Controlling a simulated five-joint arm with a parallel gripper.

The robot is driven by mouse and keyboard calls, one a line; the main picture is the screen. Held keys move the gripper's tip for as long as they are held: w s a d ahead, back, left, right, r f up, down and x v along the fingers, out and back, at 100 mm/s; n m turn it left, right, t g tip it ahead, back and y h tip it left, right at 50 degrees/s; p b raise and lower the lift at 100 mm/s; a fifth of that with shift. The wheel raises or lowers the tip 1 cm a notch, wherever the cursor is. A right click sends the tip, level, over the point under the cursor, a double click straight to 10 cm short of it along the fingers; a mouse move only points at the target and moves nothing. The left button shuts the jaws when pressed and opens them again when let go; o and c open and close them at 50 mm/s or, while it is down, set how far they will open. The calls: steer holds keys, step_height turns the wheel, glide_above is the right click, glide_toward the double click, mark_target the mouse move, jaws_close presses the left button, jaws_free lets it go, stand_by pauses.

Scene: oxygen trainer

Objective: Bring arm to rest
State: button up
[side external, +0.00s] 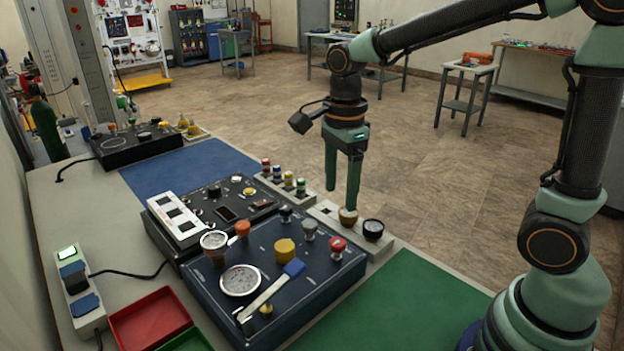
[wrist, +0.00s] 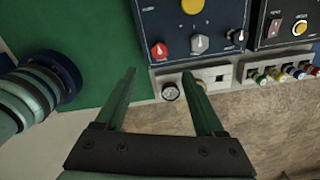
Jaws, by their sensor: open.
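My gripper (side external: 341,198) points down at the front edge of the bench, its two green fingers apart with nothing between them. In the side view its fingertips are by a brass knob (side external: 347,222) and a small black-rimmed gauge (side external: 373,230) on a pale strip. In the wrist view my gripper (wrist: 159,73) is open, with the small gauge (wrist: 170,92) seen between the fingers. The right finger partly hides the brass knob there. I cannot tell whether a finger touches it. The dark blue panel (side external: 210,292) lies beside the strip.
The panel carries a yellow knob (side external: 285,250), a red knob (side external: 337,244), a large gauge (side external: 240,280) and a blue-handled lever (side external: 270,288). A black panel (side external: 190,240) stands behind it. The green mat (side external: 400,310) is bare. A red tray (side external: 150,318) is at lower left.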

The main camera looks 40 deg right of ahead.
steer(key=shift+r, duration=0.35)
steer(key=s+d+r+n+t, duration=0.2)
steer(key=s+n, duration=0.1)
steer(key=n, duration=0.7)
steer(key=s+d+r+n+t, duration=0.1)
steer(key=s+r+n+t, duration=0.1)
steer(key=n, duration=0.9)
steer(key=shift+s+d+t, duration=0.35)
steer(key=shift+s+t, duration=0.4)
steer(key=shift+t, duration=0.05)
